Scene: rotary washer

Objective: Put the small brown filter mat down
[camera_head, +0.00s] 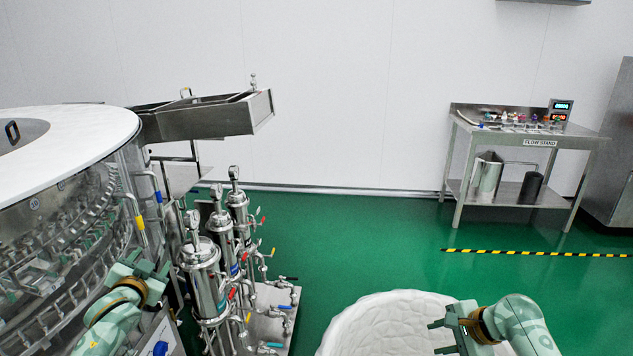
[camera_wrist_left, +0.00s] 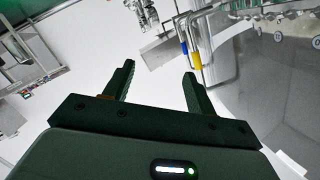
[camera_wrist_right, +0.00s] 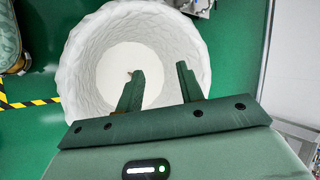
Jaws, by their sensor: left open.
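I cannot make out the small brown filter mat for certain in any view. A tiny brown spot (camera_wrist_right: 129,76) shows inside the white round bin, by a fingertip of my right gripper, too small to identify. My right gripper (camera_head: 436,338) is open and seems empty above the white bin (camera_head: 375,318). In the right wrist view its two fingers (camera_wrist_right: 160,78) stand apart over the bin (camera_wrist_right: 88,50). My left gripper (camera_head: 150,262) is open and empty beside the washer (camera_head: 75,150); its fingers (camera_wrist_left: 158,72) stand apart in the left wrist view.
Steel filter housings (camera_head: 203,275) with valves and pipes stand between the washer and the bin. A steel flow stand (camera_head: 540,142) with small items stands at the back right. Yellow-black tape (camera_head: 540,253) marks the green floor, which is clear in the middle.

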